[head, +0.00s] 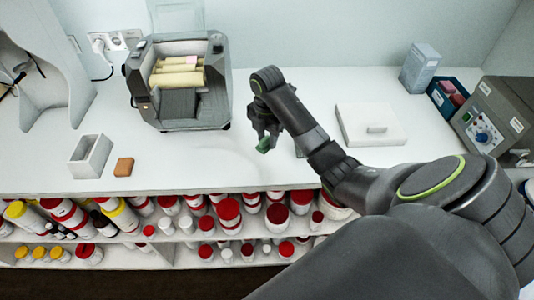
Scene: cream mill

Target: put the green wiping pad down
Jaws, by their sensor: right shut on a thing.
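The green wiping pad (263,145) is a small dark-green piece held at the tips of my right gripper (264,138). The right gripper is shut on it and points down over the middle of the white counter (230,165). Part of the pad is hidden by the fingers. I cannot tell whether the pad touches the counter. My left gripper is not in the head view.
A roller mill (180,115) stands at the back left. An open grey-white box (91,156) and an orange-brown block (124,166) lie at left. A white lid-like slab (370,138) lies right. A dial device (490,118) stands far right. Jars fill shelves below.

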